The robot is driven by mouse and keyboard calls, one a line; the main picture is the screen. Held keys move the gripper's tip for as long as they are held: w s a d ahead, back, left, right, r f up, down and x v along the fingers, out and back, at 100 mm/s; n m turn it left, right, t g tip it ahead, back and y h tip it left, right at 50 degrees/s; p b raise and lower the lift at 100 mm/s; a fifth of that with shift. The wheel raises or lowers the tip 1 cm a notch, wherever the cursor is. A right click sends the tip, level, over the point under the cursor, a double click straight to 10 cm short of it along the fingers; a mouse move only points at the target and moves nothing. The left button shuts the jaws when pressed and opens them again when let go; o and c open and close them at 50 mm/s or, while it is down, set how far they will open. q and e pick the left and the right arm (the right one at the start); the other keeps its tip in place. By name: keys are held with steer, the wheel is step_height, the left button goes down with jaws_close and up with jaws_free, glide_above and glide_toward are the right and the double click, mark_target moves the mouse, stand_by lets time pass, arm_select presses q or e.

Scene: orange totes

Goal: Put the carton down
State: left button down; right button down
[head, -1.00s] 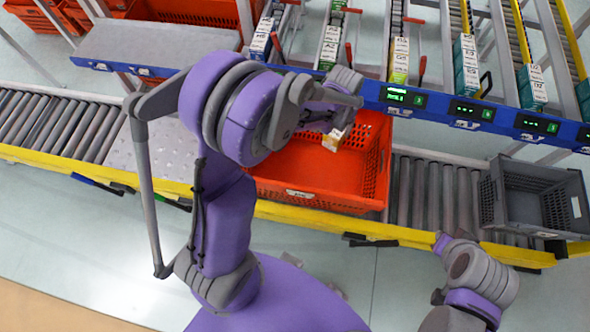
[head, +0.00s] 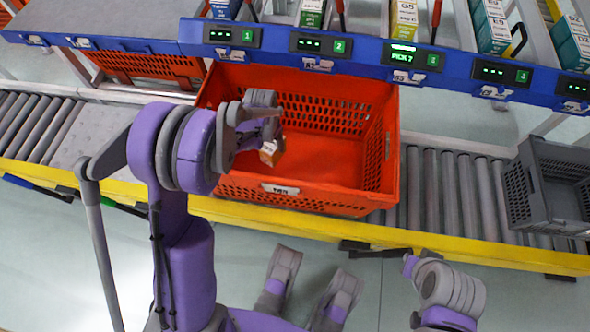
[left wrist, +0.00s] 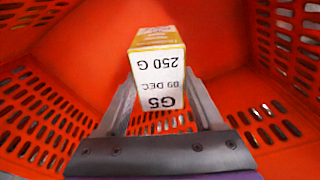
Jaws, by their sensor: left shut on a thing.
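A small carton (head: 270,152) with an orange and white face is held in my left gripper (head: 272,138), over the left part of the orange tote (head: 388,160). In the left wrist view the carton (left wrist: 158,70) shows a white end printed "250 G", "09 DEC" and "G5". The two fingers of my left gripper (left wrist: 163,105) are shut on its sides. The red walls of the tote (left wrist: 60,50) surround it in that view, and no other item shows inside. My right arm is at the lower right of the head view; its fingers cannot be made out clearly.
The tote stands on a roller conveyor with a yellow front rail (head: 300,222). A grey crate (head: 545,190) stands farther right on the rollers (head: 455,190). Behind, a blue shelf rail (head: 380,62) with displays and several cartons overhangs the tote's back edge.

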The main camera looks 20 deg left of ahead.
arm_select(q)
step_height(320, 180, down, 10)
steer(key=b, duration=0.3)
steer(key=shift+a+f, duration=0.1)
steer(key=shift+f, duration=0.1)
steer(key=shift+f+b, duration=0.3)
steer(key=shift+b, duration=0.05)
steer(key=shift+c, duration=0.2)
jaws_free()
steer(key=shift+r, duration=0.1)
steer(key=shift+r+p, duration=0.25)
steer(key=shift+p, duration=0.1)
steer(key=r+p, duration=0.1)
steer(key=r, duration=0.3)
steer(key=s+r+p, duration=0.1)
steer(key=r, duration=0.3)
steer(key=r+p, duration=0.1)
steer(key=r, duration=0.3)
steer(key=shift+s+a, duration=0.1)
steer(key=shift+s, duration=0.05)
